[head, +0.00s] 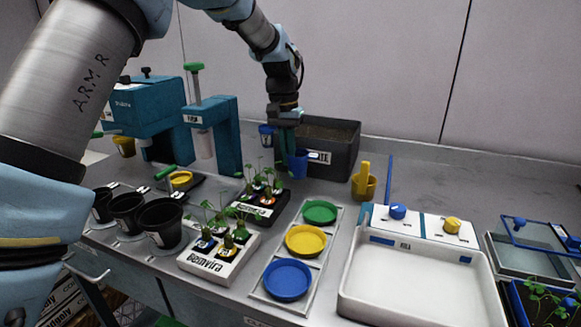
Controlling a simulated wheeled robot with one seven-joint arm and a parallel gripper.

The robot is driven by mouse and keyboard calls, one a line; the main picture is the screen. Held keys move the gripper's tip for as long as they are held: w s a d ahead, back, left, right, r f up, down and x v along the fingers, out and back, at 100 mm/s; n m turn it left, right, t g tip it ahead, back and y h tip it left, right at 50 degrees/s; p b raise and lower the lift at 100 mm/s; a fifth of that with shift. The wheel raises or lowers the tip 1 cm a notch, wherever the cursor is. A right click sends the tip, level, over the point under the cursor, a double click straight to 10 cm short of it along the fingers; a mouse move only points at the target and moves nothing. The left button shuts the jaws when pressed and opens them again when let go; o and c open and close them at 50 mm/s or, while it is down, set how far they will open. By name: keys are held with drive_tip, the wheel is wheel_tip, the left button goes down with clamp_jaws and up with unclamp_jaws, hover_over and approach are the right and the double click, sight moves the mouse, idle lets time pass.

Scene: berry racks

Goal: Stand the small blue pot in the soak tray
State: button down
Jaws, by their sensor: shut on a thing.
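My gripper (288,148) points down in front of the dark soil bin, its teal fingers shut on the small blue pot (299,164). The pot looks about upright and appears held above the counter, behind the seedling blocks. Part of it is hidden by the fingers. A wide shallow white tray (347,298), which looks like the soak tray, lies at the front right. It looks empty, with a pale inside and blue labels. My gripper is behind it and to its left, well apart from it.
A soil bin (345,143) stands behind my gripper. A yellow scoop (364,184), a blue knob (397,211) and a yellow knob (452,225) are near the tray. Coloured saucers (288,279) and seedling blocks (217,268) lie left of it. Black pots (160,222) stand farther left.

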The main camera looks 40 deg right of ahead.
drive_tip(key=shift+f, duration=1.7)
drive_tip(key=shift+f, duration=0.15)
drive_tip(key=c, duration=1)
unclamp_jaws()
